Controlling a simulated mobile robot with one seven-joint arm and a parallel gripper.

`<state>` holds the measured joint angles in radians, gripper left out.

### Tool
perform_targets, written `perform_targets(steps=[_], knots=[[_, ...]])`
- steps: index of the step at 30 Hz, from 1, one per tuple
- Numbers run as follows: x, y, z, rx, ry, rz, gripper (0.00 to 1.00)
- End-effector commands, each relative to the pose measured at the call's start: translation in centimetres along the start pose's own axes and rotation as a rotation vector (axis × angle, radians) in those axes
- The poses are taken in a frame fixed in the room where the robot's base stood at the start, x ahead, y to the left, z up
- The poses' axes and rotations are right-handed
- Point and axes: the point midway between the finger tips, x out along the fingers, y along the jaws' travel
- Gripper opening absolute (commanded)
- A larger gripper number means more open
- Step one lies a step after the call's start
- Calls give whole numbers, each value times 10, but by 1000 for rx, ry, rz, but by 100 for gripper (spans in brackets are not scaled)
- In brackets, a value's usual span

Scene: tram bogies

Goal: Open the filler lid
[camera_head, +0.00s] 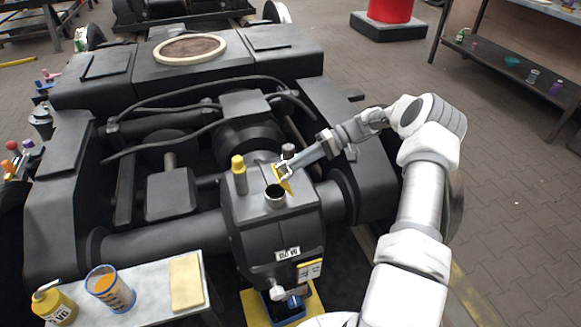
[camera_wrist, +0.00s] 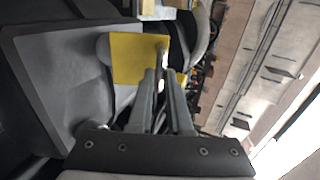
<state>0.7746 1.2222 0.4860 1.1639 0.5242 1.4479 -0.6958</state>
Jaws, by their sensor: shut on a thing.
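The filler lid (camera_head: 283,180) is a small yellow flap on top of the black gearbox housing (camera_head: 273,238). It stands tilted up beside the round filler neck (camera_head: 275,196), whose opening shows uncovered. My gripper (camera_head: 284,169) reaches in from the right and is shut on the lid. In the wrist view the lid is a flat yellow square (camera_wrist: 136,58), with the fingertips (camera_wrist: 160,75) at its right edge. The fingers hide part of that edge. The lid's hinge cannot be made out clearly.
A yellow-capped post (camera_head: 238,175) stands left of the neck, and a dark-capped knob (camera_head: 288,151) is close behind my gripper. Cables (camera_head: 190,88) cross the bogie frame. A side table (camera_head: 150,292) at the front left holds a yellow bottle (camera_head: 54,304) and a cup (camera_head: 110,288).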

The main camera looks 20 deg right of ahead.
Motion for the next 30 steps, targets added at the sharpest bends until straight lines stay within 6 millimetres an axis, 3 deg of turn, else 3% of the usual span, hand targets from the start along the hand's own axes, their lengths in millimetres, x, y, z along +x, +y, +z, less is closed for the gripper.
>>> perform_targets(steps=[12, 30], knots=[[-5, 23, 2, 9, 0, 16, 0], [-3, 27, 4, 13, -6, 14, 0]])
